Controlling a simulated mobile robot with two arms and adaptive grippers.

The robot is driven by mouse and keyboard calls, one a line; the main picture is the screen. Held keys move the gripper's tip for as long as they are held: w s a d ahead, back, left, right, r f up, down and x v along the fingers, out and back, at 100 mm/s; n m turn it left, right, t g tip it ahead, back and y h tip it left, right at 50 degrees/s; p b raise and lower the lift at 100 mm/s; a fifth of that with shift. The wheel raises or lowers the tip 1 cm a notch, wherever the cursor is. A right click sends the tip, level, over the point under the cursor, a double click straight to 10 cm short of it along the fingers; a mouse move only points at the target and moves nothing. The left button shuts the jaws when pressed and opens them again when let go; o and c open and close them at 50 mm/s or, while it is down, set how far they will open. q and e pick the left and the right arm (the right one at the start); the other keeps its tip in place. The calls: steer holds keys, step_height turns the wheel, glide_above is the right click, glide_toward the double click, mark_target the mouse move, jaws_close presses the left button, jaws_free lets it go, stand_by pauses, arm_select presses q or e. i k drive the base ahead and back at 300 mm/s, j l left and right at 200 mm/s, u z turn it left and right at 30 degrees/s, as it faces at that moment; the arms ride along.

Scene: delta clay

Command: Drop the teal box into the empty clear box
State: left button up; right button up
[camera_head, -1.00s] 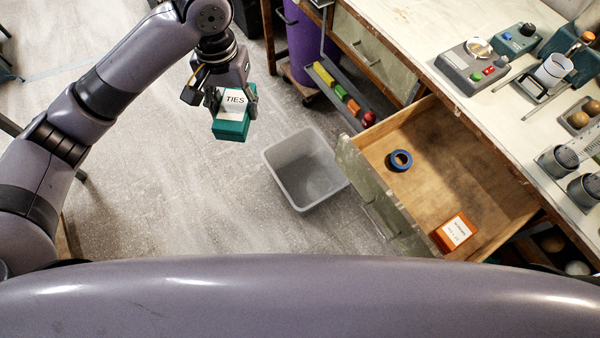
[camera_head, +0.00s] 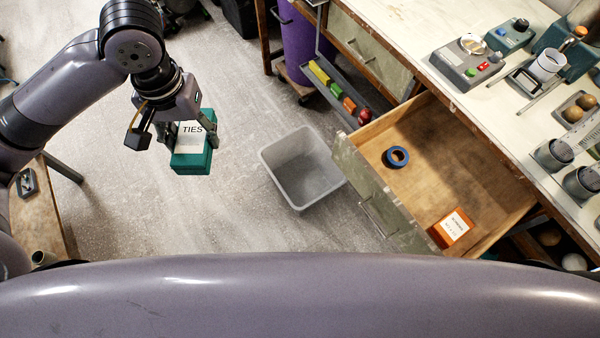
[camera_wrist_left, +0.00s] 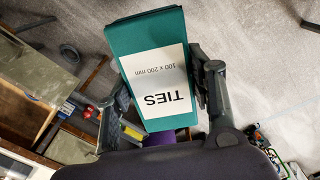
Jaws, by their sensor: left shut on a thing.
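The teal box (camera_head: 193,163) has a white label reading TIES. My left gripper (camera_head: 188,137) is shut on it and holds it up over the floor, left of the bin. In the left wrist view the teal box (camera_wrist_left: 147,36) sits between the two fingers of the left gripper (camera_wrist_left: 160,88). A pale grey, see-through-looking open bin (camera_head: 272,168) stands on the floor, right of the held box and apart from it. It looks empty. My right gripper is not in view.
An open wooden drawer (camera_head: 432,150) right of the bin holds a blue ring (camera_head: 397,152) and an orange box (camera_head: 451,229). A workbench (camera_head: 440,40) with devices runs along the right. A small wooden table (camera_head: 42,215) stands at left. Floor between box and bin is clear.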

mark_target(299, 182)
steer(key=j+z, duration=0.15)
steer(key=z, duration=0.3)
steer(key=j+z, duration=0.2)
steer(key=z, duration=0.2)
steer(key=j+z, duration=0.2)
steer(key=z, duration=0.25)
steer(key=j+z, duration=0.1)
steer(key=j, duration=0.3)
steer(key=k+j+z, duration=0.1)
steer(key=j, duration=0.25)
steer(key=k+j+z, duration=0.1)
steer(key=j, duration=0.25)
steer(key=k+j+z, duration=0.1)
steer(key=j, duration=0.3)
steer(key=k+j+z, duration=0.15)
steer(key=j, duration=0.2)
